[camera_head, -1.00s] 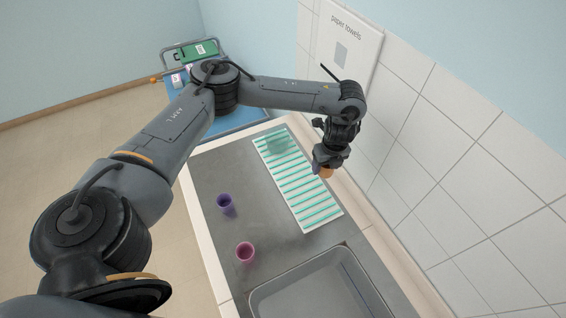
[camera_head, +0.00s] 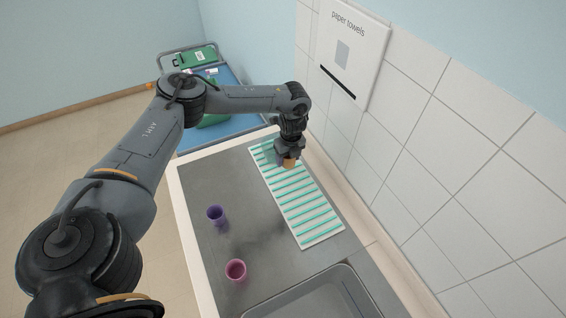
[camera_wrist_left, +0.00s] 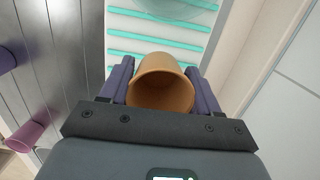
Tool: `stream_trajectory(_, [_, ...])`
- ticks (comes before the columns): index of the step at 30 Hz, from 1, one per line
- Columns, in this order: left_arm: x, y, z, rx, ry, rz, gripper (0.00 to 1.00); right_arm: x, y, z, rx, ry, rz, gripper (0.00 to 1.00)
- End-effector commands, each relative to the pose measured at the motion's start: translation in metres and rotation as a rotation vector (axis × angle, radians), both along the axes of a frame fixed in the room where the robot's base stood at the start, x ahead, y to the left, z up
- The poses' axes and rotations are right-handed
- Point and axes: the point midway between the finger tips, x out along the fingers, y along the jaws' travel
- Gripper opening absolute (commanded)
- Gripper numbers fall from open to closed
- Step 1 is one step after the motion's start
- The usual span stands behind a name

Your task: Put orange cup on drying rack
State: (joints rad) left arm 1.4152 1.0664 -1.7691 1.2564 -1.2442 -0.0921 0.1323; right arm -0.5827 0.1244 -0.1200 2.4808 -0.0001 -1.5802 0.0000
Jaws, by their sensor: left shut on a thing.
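My left gripper (camera_head: 287,161) is shut on the orange cup (camera_head: 290,162), over the far part of the drying rack. In the left wrist view the cup (camera_wrist_left: 161,84) sits between the two fingers with its open mouth toward the camera. The drying rack (camera_head: 308,218) is a white mat with green ribs, lying on the grey counter along the wall. It also shows beyond the cup in the left wrist view (camera_wrist_left: 150,45). I cannot tell whether the cup touches the rack. The right gripper is not in view.
A purple cup (camera_head: 216,215) and a pink cup (camera_head: 236,270) stand on the counter (camera_head: 215,180) left of the rack. A clear round item partly shows on the rack in the left wrist view (camera_wrist_left: 178,8). The sink (camera_head: 310,300) is in front, the tiled wall at right.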

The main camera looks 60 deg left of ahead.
Motion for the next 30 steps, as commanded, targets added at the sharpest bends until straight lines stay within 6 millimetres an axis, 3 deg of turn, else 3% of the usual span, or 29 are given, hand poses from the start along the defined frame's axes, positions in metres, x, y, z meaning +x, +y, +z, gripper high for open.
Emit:
stream_trajectory(3, [-0.002, 0.017, -0.011, 0.001, 0.0, 0.001, 0.33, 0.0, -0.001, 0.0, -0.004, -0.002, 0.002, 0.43])
stream_trajectory(9, [-0.004, 0.029, -0.018, 0.0, -0.001, -0.001, 0.33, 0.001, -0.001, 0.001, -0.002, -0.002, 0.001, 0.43])
stream_trajectory(21, [-0.005, 0.03, -0.056, 0.0, 0.001, -0.001, 0.33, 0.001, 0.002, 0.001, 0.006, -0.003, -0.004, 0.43])
stream_trajectory(29, [-0.004, 0.03, -0.058, 0.0, -0.001, -0.001, 0.33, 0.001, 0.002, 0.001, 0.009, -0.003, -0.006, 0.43])
stream_trajectory(30, [-0.004, 0.03, -0.058, 0.0, -0.001, -0.001, 0.68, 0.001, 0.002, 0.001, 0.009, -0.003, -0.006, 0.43])
